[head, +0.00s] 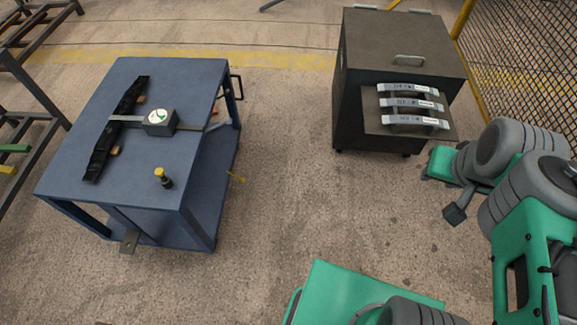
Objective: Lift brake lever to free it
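A blue wheeled cart (75,180) stands at the left. A flat brownish metal plate (129,241) sticks out low at its near side, at the end of a dark bar, and looks like the brake lever. It slopes down toward the floor. A small yellow piece (236,177) also juts out low at the cart's right side; I cannot tell what it is. My green and grey arm is folded at the right, well away from the cart. A small dark end piece (455,214) on it may be my gripper; its fingers cannot be made out.
On the cart lie a black slotted bar (113,130), a dark block with a white round label (160,122) and a yellow-topped knob (162,177). A dark cabinet (360,90) holds several labelled bars. Mesh fence stands at right, racks at left. Floor between cart and cabinet is clear.

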